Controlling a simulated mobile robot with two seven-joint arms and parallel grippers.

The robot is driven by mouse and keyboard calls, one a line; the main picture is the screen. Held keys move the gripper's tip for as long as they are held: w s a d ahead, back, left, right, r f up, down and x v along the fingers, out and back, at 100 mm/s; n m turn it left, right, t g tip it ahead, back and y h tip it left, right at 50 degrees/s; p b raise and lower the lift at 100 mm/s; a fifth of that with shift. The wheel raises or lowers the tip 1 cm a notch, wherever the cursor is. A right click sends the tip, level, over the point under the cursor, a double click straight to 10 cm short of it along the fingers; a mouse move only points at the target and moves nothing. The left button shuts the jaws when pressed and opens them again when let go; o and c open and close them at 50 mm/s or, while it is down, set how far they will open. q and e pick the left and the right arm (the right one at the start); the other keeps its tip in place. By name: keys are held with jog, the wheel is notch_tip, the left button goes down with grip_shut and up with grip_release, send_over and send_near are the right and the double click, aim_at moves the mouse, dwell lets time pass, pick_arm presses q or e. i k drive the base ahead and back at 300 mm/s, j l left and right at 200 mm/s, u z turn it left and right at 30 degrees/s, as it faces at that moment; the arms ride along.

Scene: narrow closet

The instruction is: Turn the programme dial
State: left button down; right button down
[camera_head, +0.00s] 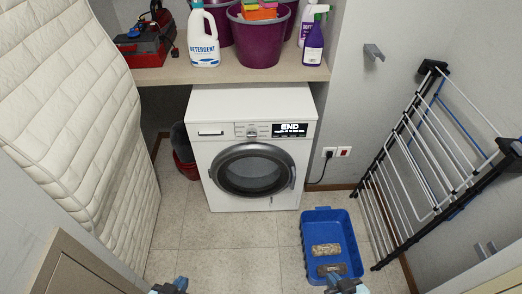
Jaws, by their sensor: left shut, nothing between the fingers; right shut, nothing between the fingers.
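The washing machine (204,159) stands under the shelf at the back, with its round door shut. Its programme dial (251,131) is a small knob on the top panel, left of the lit display (290,130), which reads "END". My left gripper (169,285) is at the bottom edge of the view, left of centre, and is shut and empty. My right gripper (345,284) is at the bottom edge, right of centre, in front of the blue tray, and is shut and empty. Both are far from the dial.
A blue tray (308,238) with brownish items lies on the floor at right. A folded drying rack (408,137) leans on the right wall, a mattress (70,110) on the left. The shelf (170,75) holds detergent and purple buckets. The middle floor is clear.

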aim_at(252, 133)
jog(key=k+l, duration=0.15)
jog(key=i+u, duration=0.2)
jog(key=u, duration=0.15)
jog(key=i+u, duration=0.5)
jog(key=u, duration=0.2)
